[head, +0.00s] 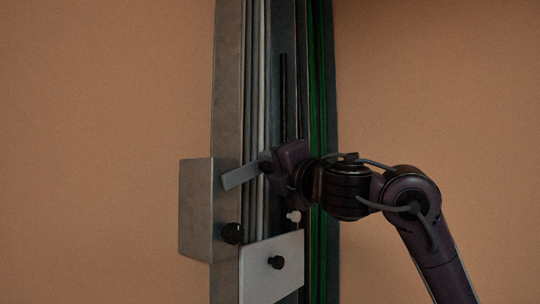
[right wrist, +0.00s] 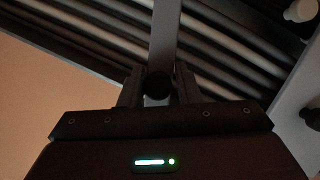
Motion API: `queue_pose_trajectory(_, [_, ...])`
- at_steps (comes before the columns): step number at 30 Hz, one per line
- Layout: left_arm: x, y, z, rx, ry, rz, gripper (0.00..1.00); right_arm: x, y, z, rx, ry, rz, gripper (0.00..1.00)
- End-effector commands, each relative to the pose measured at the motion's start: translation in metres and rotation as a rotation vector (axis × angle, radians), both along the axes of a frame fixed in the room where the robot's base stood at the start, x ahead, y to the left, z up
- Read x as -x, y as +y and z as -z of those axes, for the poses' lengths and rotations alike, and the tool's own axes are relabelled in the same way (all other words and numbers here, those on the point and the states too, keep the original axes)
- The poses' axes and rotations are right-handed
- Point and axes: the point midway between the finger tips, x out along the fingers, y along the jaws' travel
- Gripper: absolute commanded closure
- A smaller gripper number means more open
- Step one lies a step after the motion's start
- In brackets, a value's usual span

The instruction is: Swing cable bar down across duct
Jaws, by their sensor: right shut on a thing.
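The cable bar (head: 240,177) is a flat grey strip lying tilted across the front of the duct (head: 228,100), its left end lower, near the metal box. My right gripper (head: 268,164) reaches in from the right and is at the bar's upper right end. In the right wrist view the gripper (right wrist: 157,88) is shut on a black knob (right wrist: 158,83) on the bar (right wrist: 165,38), which runs away from the jaws over the cables. The jaws are partly hidden by the gripper's body in the head view. My left gripper is not in view.
A metal box (head: 196,205) juts from the duct's left side, with a black knob (head: 232,233) near it. Below is a light plate (head: 286,252) with a black knob (head: 276,262). A white knob (head: 294,217) sits above it. Green cables (head: 319,80) run along the right.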

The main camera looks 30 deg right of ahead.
Motion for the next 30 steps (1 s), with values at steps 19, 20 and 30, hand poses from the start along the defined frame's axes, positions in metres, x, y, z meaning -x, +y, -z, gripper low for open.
queue_pose_trajectory(19, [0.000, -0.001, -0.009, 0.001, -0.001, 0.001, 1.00, -0.004, 0.001, 0.031, -0.233, 0.109, -0.005, 1.00])
queue_pose_trajectory(20, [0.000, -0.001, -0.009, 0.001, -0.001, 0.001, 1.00, -0.004, 0.001, 0.032, -0.236, 0.110, -0.005, 1.00])
queue_pose_trajectory(30, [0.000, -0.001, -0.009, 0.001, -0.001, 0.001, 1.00, -0.004, 0.001, 0.032, -0.238, 0.112, -0.006, 1.00])
